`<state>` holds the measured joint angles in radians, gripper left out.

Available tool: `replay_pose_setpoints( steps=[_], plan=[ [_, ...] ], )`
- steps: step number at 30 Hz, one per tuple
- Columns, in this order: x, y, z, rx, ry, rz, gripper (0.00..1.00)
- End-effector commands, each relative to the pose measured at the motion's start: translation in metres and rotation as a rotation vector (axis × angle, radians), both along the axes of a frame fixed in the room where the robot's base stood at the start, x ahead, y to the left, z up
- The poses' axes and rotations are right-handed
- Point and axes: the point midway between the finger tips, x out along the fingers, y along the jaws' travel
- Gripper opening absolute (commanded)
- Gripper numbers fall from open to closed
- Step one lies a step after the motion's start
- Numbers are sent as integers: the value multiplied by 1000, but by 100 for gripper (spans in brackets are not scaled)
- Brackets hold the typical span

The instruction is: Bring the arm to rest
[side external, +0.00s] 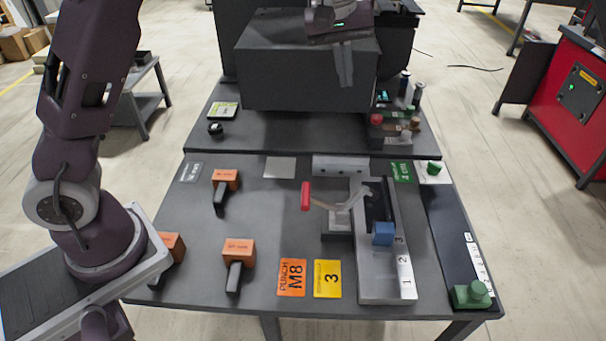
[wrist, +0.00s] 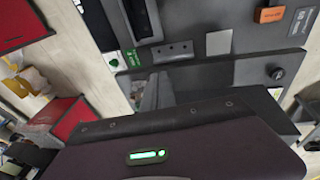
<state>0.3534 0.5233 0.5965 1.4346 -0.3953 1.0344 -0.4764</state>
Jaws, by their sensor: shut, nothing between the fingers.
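My gripper (side external: 346,82) hangs near the top of the side external view, its two fingers together and pointing down. It appears in front of or above the large dark box (side external: 290,75), high over the back of the bench, with nothing between the fingers. In the wrist view the fingers (wrist: 152,92) also show close together, partly hidden behind the dark gripper body with a green light. No contact with any object is visible.
Small pegs and a red knob (side external: 376,119) stand back right. A red cabinet (side external: 575,90) stands apart at right.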

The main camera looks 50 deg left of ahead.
Motion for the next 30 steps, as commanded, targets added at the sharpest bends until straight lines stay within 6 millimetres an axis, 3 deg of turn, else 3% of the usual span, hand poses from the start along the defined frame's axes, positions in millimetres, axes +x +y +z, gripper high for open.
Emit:
replay_pose_setpoints(
  steps=[1,3,6,9,13,15,18,30],
  plan=[
    [-33,5,27,-42,-22,-42,0],
    [-84,6,54,-68,-55,-139,0],
    [-164,1,77,-49,-117,-306,0],
    [-240,-5,76,39,-177,-478,0],
    [-308,-6,53,190,-221,-640,0],
    [-327,-5,41,254,-230,-691,0],
    [-340,-3,31,301,-232,-726,0],
    [-342,-3,30,304,-230,-729,0]
  ],
)
